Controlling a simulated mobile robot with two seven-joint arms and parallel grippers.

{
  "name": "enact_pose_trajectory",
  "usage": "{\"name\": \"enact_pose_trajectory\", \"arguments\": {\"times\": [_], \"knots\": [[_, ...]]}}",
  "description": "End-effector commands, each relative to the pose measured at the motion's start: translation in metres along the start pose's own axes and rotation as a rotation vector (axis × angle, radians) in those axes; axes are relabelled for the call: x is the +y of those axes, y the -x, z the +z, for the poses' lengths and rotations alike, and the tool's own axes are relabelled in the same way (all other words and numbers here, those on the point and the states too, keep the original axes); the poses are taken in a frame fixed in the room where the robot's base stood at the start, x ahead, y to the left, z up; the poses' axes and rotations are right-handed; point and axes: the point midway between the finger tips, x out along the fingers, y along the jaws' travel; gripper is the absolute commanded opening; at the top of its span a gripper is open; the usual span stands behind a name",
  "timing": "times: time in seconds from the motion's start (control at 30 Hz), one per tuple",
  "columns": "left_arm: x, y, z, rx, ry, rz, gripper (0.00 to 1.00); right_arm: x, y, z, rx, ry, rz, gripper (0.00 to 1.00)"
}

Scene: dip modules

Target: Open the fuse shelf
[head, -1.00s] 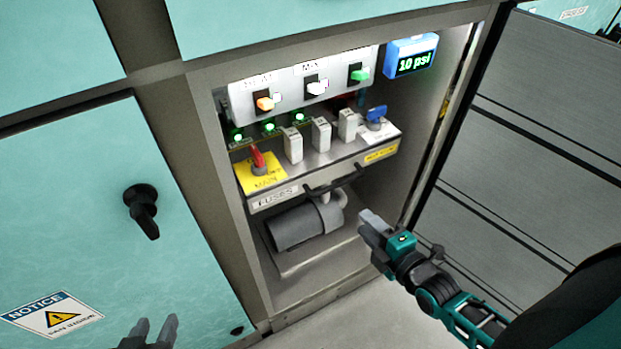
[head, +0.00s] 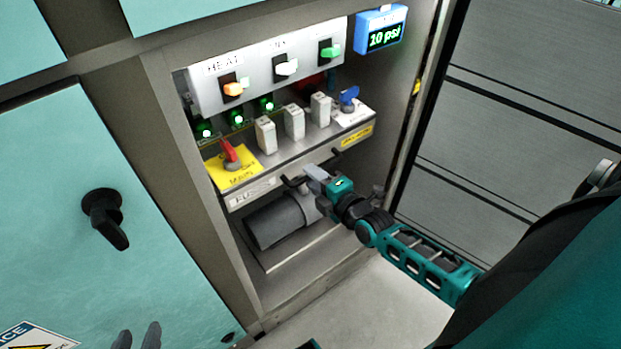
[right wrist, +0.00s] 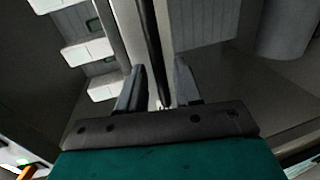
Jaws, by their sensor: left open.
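The fuse shelf (head: 357,143) is a grey ledge inside the open cabinet, with a "FUSES" label, mostly covered, and white fuse blocks on top. It looks pushed in. Its dark bar handle (head: 335,157) is on the front edge, partly hidden by my right gripper (head: 312,178). In the right wrist view, the handle bar (right wrist: 150,45) runs between the two fingers of the right gripper (right wrist: 158,88). The fingers stand apart, with a gap still visible. My left gripper (head: 136,338) is open and empty at the bottom edge of the head view.
A red switch (head: 230,153) on a yellow plate and a blue key switch (head: 349,96) sit on the shelf. A switch panel (head: 265,65) is above, a grey cylinder (head: 275,222) below. The cabinet door (head: 500,110) stands open at right; a closed teal door (head: 60,260) is left.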

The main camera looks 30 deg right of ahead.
Motion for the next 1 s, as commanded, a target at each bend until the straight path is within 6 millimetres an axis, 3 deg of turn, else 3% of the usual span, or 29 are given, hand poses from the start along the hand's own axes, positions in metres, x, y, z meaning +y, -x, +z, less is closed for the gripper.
{"name": "enact_pose_trajectory", "arguments": {"times": [0.2, 0.5, 0.87, 1.0], "knots": [[-0.001, -0.006, 0.001, 0.010, -0.003, -0.001, 0.43, 0.000, -0.017, 0.000, 0.000, 0.000, 0.001, 0.34], [-0.002, -0.006, 0.000, 0.011, -0.006, -0.002, 0.43, 0.000, -0.018, 0.000, 0.000, 0.000, 0.000, 0.34], [-0.003, -0.005, 0.005, 0.002, -0.013, -0.001, 0.43, 0.000, -0.018, 0.000, 0.000, 0.000, 0.000, 0.01], [-0.003, -0.005, 0.006, 0.000, -0.012, -0.001, 0.43, 0.000, -0.018, 0.000, 0.000, 0.000, 0.000, 0.00]]}}
